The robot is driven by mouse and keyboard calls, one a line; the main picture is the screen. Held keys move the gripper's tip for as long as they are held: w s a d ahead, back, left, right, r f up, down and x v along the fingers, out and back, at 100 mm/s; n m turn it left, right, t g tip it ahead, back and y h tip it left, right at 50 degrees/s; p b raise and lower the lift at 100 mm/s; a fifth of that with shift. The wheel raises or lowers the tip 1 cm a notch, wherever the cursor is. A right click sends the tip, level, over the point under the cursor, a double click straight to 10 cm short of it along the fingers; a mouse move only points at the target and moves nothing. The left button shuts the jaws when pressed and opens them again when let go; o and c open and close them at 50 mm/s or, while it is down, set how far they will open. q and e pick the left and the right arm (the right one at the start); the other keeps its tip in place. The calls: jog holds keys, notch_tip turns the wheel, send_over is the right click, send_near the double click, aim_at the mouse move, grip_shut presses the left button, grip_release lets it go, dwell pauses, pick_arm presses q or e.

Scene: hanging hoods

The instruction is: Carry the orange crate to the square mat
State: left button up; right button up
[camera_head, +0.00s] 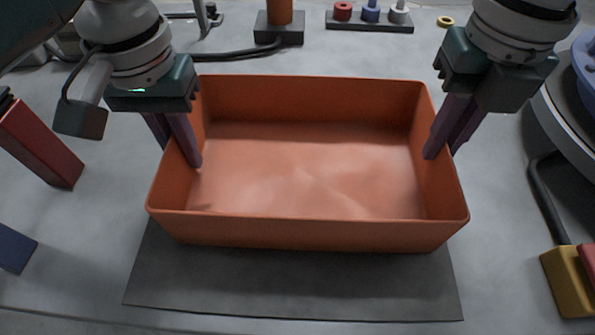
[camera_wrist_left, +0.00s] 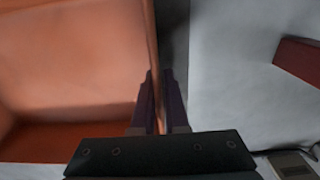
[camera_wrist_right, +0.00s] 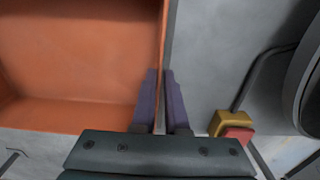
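The orange crate (camera_head: 310,232) is empty and looks level, over the back part of the dark grey square mat (camera_head: 295,290). The mat's front part shows in front of the crate. I cannot tell whether the crate touches the mat. My left gripper (camera_head: 182,152) is shut on the crate's left wall, one finger inside and one outside. That wall also shows between its fingers in the left wrist view (camera_wrist_left: 154,60). My right gripper (camera_head: 447,145) is shut on the right wall in the same way, seen too in the right wrist view (camera_wrist_right: 162,60).
A red block (camera_head: 40,142) and a blue block (camera_head: 15,248) lie at the left. A yellow block (camera_head: 568,282) with a red part is at the front right. A dark rack with coloured rings (camera_head: 370,22) stands at the back. A round blue-grey object (camera_head: 585,70) is at the right.

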pick_arm(q)
jog(key=o, duration=0.3)
jog(key=shift+r, duration=0.1)
pick_arm(e)
jog(key=o, duration=0.3)
jog(key=shift+a+r, duration=0.1)
pick_arm(q)
jog(key=r, duration=1)
jog(key=shift+w+r, duration=0.25)
jog(key=shift+w, duration=0.05)
jog(key=shift+r, duration=0.55)
jog(key=shift+s+r, duration=0.2)
jog(key=shift+s, duration=0.05)
pick_arm(e)
notch_tip(320, 180, up, 12)
